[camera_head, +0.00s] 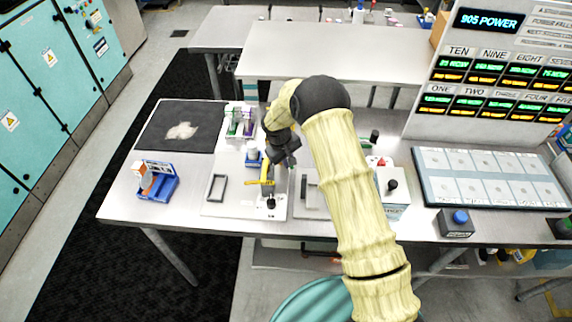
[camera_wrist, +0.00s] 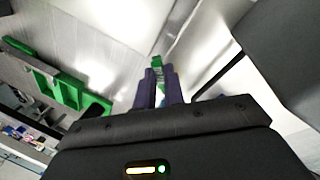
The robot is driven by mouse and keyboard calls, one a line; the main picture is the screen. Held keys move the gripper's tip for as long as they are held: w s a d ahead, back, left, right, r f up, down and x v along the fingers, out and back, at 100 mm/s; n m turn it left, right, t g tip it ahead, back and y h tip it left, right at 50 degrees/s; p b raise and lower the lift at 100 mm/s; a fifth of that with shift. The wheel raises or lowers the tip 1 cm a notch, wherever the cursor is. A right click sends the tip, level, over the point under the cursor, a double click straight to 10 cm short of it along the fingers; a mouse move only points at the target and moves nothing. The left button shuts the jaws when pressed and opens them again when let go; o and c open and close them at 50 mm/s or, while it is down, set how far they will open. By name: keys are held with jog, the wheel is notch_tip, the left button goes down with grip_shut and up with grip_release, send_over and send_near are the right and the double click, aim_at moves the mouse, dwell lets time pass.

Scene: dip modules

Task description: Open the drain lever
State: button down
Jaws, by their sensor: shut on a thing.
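My gripper (camera_head: 290,160) is low over the pale fixture plate (camera_head: 216,209) on the table, beside a yellow lever-like part (camera_head: 262,182). In the wrist view, the two dark purple fingers of my gripper (camera_wrist: 159,85) are close together. A small green part (camera_wrist: 157,62) shows at their tips, with something whitish between them. The gripper is shut on this part, which appears to be the drain lever. My wrist and fingers hide most of it in the head view, so its angle cannot be told.
A rack of tubes (camera_head: 240,122) and a white-capped container (camera_head: 252,152) stand behind the gripper. A blue holder (camera_head: 160,184) stands to the left. A box with a black knob (camera_head: 391,190) is to the right. A green bracket (camera_wrist: 68,92) is left in the wrist view.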

jog(key=n, duration=0.2)
jog(key=w+d+n+b, duration=0.1)
jog(key=n, duration=0.1)
jog(key=shift+w+n+t+y+b, duration=0.15)
jog(key=shift+n+t+y+b, duration=0.15)
jog(key=shift+y, duration=0.1)
jog(key=shift+w+d+r+n+t+y, duration=0.15)
jog(key=shift+w+n, duration=0.15)
jog(key=shift+n, duration=0.6)
jog(key=shift+w+a+f+n+t+y, duration=0.15)
jog(key=shift+w+n, duration=0.15)
jog(key=shift+n, duration=0.6)
jog(key=shift+d+r, duration=0.1)
jog(key=c, duration=1.5)
grip_release()
jog(key=shift+r, duration=0.1)
jog(key=d+b+v, duration=0.1)
jog(key=b+v, duration=0.2)
jog(key=v, duration=1.4)
jog(key=shift+a+b, duration=0.4)
jog(key=shift+r, duration=0.1)
